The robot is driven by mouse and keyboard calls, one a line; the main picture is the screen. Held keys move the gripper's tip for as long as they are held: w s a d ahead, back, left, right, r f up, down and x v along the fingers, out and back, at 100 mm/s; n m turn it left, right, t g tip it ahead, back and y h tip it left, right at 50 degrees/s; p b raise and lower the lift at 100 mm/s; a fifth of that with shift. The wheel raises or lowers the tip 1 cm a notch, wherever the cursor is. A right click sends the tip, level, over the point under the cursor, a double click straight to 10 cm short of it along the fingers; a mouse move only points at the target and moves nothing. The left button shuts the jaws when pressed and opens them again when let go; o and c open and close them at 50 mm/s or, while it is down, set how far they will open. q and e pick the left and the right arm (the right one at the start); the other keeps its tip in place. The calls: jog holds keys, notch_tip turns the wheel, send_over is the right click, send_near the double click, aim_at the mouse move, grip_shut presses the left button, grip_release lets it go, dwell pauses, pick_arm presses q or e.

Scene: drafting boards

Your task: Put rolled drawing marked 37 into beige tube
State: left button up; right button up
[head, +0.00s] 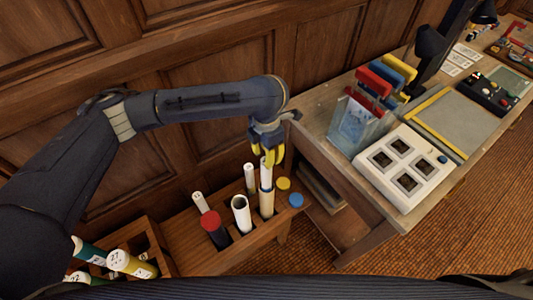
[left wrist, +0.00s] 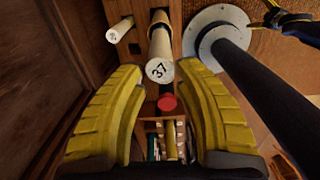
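The rolled drawing marked 37 (left wrist: 160,70) is white and stands upright in the beige tube (head: 267,203), its upper part sticking out above the rim. Its upper end also shows in the head view (head: 266,172). My left gripper (head: 270,158) is right above it, pointing down. In the left wrist view its yellow fingers (left wrist: 158,72) are spread on either side of the roll's end, with a gap on both sides, so it is open and empty.
The wooden rack also holds an open white tube (head: 241,216), a dark tube with a red cap (head: 211,222) and slim white rolls (head: 249,180). Yellow (head: 283,183) and blue (head: 296,199) caps are beside the beige tube. A wooden crate (head: 160,250) holds several rolls. A cluttered desk stands right.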

pick_arm(q)
jog(key=shift+o, duration=1.4)
jog(key=shift+r, duration=0.1)
notch_tip(320, 180, up, 12)
jog(key=shift+a, duration=0.1)
